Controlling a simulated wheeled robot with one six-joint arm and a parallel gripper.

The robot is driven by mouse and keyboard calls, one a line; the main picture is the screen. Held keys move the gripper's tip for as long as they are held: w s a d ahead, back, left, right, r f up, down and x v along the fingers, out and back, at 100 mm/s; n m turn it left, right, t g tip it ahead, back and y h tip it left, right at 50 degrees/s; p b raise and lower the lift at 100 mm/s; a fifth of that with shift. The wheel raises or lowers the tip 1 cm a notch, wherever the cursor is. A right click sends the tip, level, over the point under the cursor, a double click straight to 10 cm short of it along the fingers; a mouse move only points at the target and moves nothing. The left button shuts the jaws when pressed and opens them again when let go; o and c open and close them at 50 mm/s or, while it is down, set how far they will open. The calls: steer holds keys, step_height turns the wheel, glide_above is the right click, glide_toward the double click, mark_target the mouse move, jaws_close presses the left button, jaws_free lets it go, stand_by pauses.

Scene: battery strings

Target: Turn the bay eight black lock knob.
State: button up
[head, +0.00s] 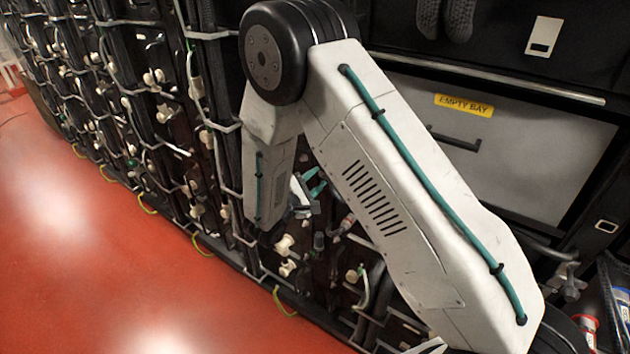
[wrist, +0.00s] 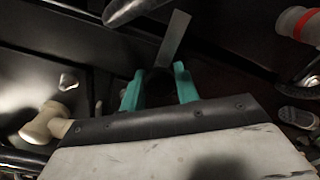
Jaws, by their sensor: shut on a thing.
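My gripper shows in the wrist view (wrist: 158,88) with two teal fingers, and in the head view (head: 313,185) beyond my arm, at the rack face. The fingers are shut on a dark piece, the black lock knob (wrist: 158,85), which is mostly hidden between them and by the gripper's body. A grey flat metal strip (wrist: 174,38) stands out just past the fingertips. I cannot read a bay number at the knob.
A cream knob (wrist: 42,123) is left of the gripper, and a red-and-white connector (wrist: 298,24) is at upper right. Pale knobs (head: 285,245) and cables line the rack. A drawer labelled EMPTY BAY (head: 464,105) is at right. The red floor (head: 100,250) is clear.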

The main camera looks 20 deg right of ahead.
steer(key=o, duration=1)
steer(key=shift+a, duration=0.15)
steer(key=shift+c, duration=0.2)
steer(key=v, duration=0.7)
steer(key=shift+s+a, duration=0.25)
